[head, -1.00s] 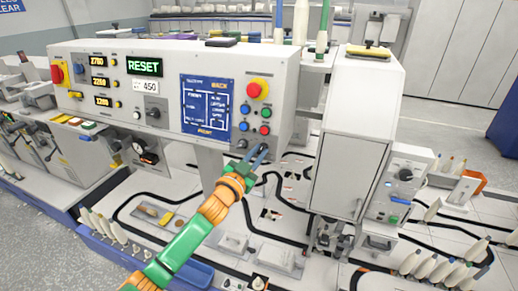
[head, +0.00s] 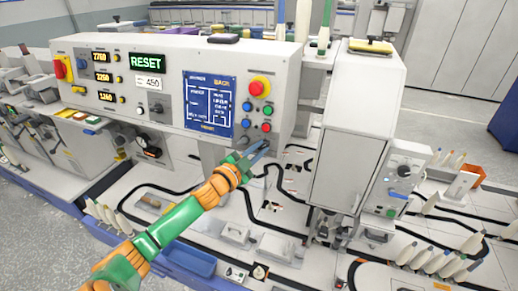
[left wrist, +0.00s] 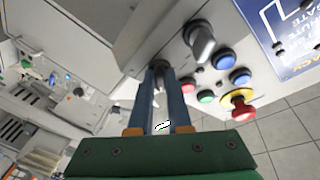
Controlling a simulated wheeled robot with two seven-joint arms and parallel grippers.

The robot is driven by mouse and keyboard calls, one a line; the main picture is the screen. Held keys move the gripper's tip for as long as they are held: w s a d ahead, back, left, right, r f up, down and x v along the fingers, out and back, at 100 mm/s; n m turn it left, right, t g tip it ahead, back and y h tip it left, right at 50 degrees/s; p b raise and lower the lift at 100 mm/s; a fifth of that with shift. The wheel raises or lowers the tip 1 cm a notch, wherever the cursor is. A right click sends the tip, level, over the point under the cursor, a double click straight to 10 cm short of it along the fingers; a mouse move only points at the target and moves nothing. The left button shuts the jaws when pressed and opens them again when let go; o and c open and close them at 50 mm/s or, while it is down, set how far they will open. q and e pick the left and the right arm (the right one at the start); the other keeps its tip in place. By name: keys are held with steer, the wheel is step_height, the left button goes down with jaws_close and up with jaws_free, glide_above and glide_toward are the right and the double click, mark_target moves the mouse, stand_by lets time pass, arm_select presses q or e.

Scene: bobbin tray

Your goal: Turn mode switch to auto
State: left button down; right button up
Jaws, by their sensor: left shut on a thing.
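The control panel (head: 212,141) is a white box with a lit RESET display. My left gripper (head: 266,146) is at the lower right of its front, below the push buttons. Its blue fingers (left wrist: 159,72) are closed with a narrow gap on a small switch at the panel, which the fingertips mostly hide. I cannot read the switch's position or labels. A separate grey lever knob (left wrist: 199,40) stands beside the fingers, free of them; in the head view it is the dark knob (head: 240,141) left of the fingertips. My right gripper is out of view.
Blue, green and red buttons and a red emergency stop (head: 259,88) on yellow sit just above the fingers. A white cabinet (head: 349,130) stands close on the right. Below are a white deck with black tracks and a blue bin (head: 187,259).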

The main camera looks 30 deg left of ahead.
arm_select(q)
steer(key=shift+f, duration=0.2)
steer(key=c, duration=0.9)
jaws_free()
steer(key=shift+r, duration=0.15)
steer(key=shift+o, duration=0.2)
steer(key=s+b, duration=0.1)
steer(key=s, duration=0.6)
steer(key=shift+s+b, duration=0.15)
steer(key=shift+b, duration=0.15)
